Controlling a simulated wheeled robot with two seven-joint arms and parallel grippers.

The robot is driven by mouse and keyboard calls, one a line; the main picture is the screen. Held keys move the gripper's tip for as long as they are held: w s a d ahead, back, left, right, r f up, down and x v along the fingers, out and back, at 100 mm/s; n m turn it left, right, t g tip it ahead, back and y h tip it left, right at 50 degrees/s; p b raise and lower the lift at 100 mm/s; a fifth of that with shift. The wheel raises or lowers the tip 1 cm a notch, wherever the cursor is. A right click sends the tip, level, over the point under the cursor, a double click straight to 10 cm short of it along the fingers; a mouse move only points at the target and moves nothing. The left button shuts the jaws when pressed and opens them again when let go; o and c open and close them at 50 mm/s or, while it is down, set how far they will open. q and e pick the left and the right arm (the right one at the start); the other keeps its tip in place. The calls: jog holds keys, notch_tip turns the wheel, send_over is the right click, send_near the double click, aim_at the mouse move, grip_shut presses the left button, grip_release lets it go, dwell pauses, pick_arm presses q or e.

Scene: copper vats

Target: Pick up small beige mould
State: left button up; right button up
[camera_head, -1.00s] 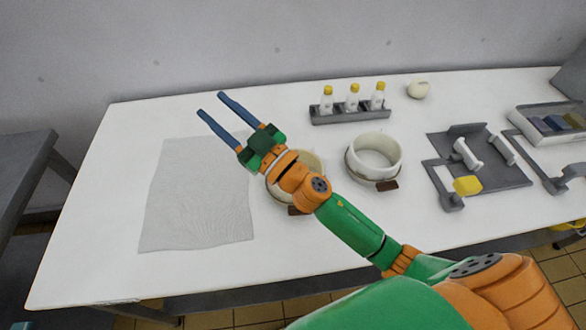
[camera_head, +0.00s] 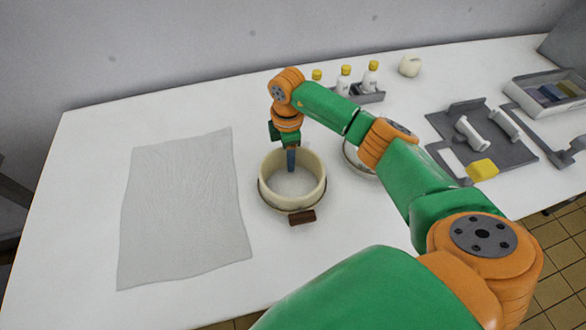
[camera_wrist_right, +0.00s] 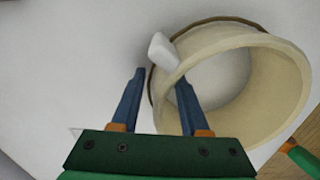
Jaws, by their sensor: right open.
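The small beige mould (camera_head: 309,195) is a round, open ring standing on the white table, with a thin band and a brown block (camera_head: 301,216) at its front. My right gripper (camera_head: 290,160) points down at the mould's back wall. In the right wrist view, its blue fingers (camera_wrist_right: 160,76) are apart. One finger is outside the mould (camera_wrist_right: 277,83) and the other overlaps the wall on its inner side; contact cannot be told. A small white piece (camera_wrist_right: 162,51) shows at the mould's rim there. My left gripper is not in view.
A whiter ring mould (camera_head: 352,160) stands to the right, mostly hidden by my right arm. A grey cloth (camera_head: 185,210) lies at left. Several yellow-capped bottles (camera_head: 371,76) stand in a rack behind. A grey tray with white parts (camera_head: 515,150) is at right.

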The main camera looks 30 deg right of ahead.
jog(key=shift+f, duration=0.3)
grip_shut()
dwell(1.2)
